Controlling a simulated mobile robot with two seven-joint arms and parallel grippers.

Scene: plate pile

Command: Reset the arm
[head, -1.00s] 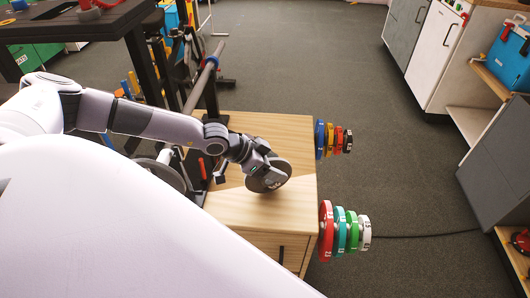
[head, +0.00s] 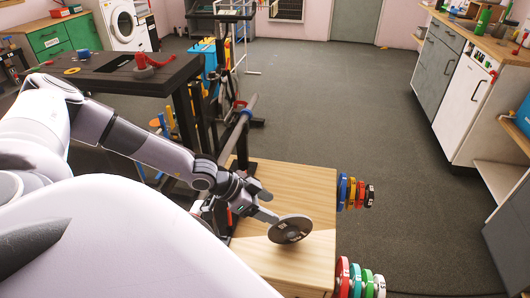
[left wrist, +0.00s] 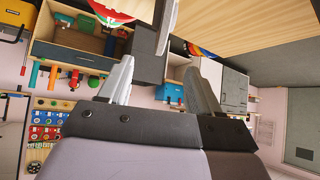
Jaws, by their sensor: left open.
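A dark grey weight plate (head: 290,229) rests on the light wooden cabinet top (head: 310,185), its face showing as a tilted disc. My left gripper (head: 269,204) is just left of and behind the plate, with its two fingers apart. In the left wrist view the open fingers (left wrist: 158,72) have nothing held between them. A grey edge beyond them, likely the plate (left wrist: 168,25), shows there. My right gripper is not in view.
Coloured plates hang on the cabinet's right side in an upper group (head: 343,190) and a lower group (head: 343,277). A rack with a bar (head: 240,135) stands behind my arm. A dark table (head: 120,72) is at left. The floor (head: 330,95) beyond is clear.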

